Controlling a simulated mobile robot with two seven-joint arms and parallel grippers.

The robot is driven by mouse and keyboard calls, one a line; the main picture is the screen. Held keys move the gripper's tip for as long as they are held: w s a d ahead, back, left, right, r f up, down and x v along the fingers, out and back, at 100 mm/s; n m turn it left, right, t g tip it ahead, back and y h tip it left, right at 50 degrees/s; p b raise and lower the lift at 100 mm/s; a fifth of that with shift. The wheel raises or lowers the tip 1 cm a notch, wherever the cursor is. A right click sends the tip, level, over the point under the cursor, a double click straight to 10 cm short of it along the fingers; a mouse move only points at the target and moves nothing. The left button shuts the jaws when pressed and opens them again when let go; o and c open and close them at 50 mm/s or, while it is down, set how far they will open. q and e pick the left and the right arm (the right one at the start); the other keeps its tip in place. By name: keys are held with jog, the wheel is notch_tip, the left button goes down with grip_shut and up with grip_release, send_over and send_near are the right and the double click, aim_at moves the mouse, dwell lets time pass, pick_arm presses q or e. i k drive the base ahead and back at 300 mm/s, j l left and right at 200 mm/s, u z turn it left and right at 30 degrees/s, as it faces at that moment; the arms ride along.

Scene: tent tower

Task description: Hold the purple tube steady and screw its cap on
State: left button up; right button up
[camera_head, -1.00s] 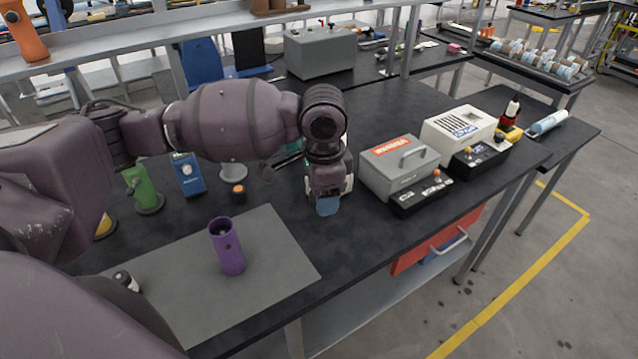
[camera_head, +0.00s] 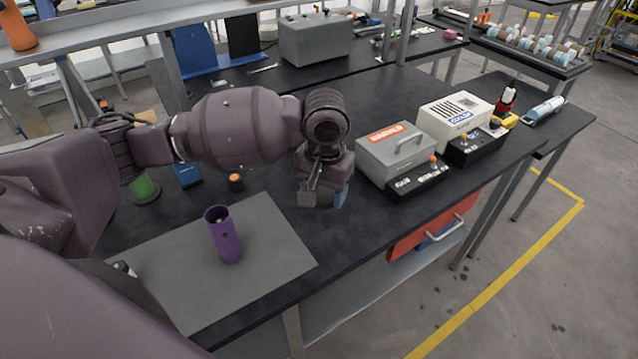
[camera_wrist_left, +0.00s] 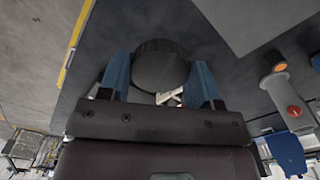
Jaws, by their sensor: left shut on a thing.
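The purple tube (camera_head: 228,245) stands upright on the grey mat (camera_head: 275,265), with its open top facing up. My left gripper (camera_head: 325,196) is beyond the tube and to its right, over the dark bench. In the left wrist view its blue fingers (camera_wrist_left: 160,82) are shut on a dark round cap (camera_wrist_left: 160,62). The cap is largely hidden in the head view. The gripper and cap are apart from the tube. My right gripper is not in view, and nothing holds the tube.
A grey box with a handle (camera_head: 400,158) and a white box (camera_head: 455,120) stand right of my left gripper. A small orange-topped piece (camera_head: 236,182), a green item (camera_head: 145,188) and a blue item (camera_head: 187,174) stand behind the mat. The mat right of the tube is clear.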

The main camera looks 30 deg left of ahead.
aim_at(225, 234)
jog(key=k+u, duration=0.3)
jog(key=k+j+u, duration=0.5)
jog(key=j, duration=0.25)
jog(key=k, duration=0.1)
